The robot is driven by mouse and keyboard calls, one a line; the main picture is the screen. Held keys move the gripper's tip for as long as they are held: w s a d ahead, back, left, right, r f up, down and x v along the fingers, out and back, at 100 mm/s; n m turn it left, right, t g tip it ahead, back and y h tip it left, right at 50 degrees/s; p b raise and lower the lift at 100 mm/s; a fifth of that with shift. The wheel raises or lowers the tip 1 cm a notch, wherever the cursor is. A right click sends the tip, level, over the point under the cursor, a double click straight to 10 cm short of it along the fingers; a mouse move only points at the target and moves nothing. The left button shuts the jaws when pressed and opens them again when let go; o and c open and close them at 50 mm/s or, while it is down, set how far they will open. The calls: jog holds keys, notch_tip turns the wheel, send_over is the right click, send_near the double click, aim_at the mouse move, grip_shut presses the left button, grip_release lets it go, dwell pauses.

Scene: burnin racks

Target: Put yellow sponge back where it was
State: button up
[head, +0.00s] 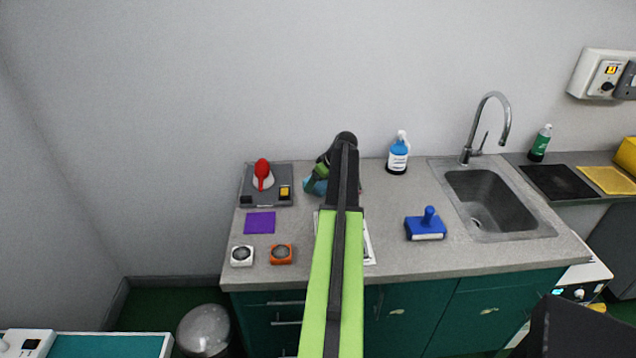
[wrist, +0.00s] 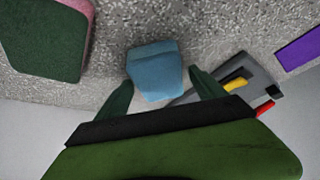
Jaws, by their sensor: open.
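I cannot pick out a yellow sponge for certain in either view. My gripper (wrist: 162,88) is open in the wrist view, with its dark green fingers apart. A light blue block (wrist: 154,68) lies on the speckled counter between and just beyond the fingertips; I cannot tell if they touch it. The block also shows in the head view (head: 315,186), partly hidden by my arm. A dark green block with a pink layer (wrist: 42,40) lies at the upper left of the wrist view. My arm hides the counter behind it in the head view.
A grey tray (head: 250,198) with red and yellow items and a purple square (head: 260,223) are left of my arm. A blue-handled tool (head: 427,226), blue bottle (head: 398,155) and sink (head: 490,200) are right. A yellow mat (head: 606,180) and yellow object (head: 627,152) lie far right.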

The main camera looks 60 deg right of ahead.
jog(key=p+v, duration=1)
jog(key=v, duration=0.2)
